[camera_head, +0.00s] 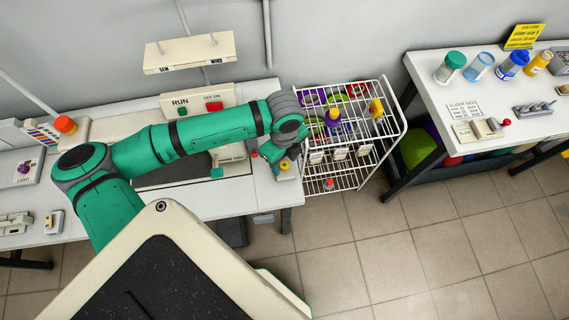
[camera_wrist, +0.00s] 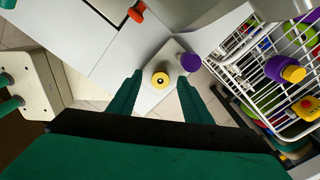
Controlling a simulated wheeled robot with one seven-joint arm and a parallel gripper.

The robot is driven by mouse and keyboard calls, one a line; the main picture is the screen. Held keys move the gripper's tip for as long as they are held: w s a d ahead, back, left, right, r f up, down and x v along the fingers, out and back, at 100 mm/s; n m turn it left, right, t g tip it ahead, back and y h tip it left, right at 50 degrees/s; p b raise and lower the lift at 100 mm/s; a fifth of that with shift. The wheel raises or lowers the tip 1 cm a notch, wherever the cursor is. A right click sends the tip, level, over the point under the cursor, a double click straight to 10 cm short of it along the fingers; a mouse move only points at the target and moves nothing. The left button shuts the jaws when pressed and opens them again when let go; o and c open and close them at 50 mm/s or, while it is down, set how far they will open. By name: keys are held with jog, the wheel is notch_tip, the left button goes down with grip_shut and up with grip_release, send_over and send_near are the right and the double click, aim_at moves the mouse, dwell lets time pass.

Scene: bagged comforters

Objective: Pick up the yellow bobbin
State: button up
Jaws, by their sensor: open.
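The yellow bobbin (camera_wrist: 160,80) stands on a pale plate (camera_wrist: 157,98) at the table's corner, its dark centre hole facing the camera. In the wrist view it appears in the gap between the two green fingers of my gripper (camera_wrist: 160,77). The fingers are open, with a gap on both sides of the bobbin; how far above it they are I cannot tell. In the head view my gripper (camera_head: 285,156) is over the right end of the table, and the yellow bobbin (camera_head: 284,166) shows just beneath it.
An orange-red part (camera_wrist: 137,11) is near the gripper. The RUN control box (camera_head: 197,101) sits behind my arm. A second table (camera_head: 437,88) with bottles is further right.

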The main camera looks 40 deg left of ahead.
jog(key=c, duration=1.1)
jog(key=shift+r, duration=0.1)
jog(key=shift+c, duration=0.2)
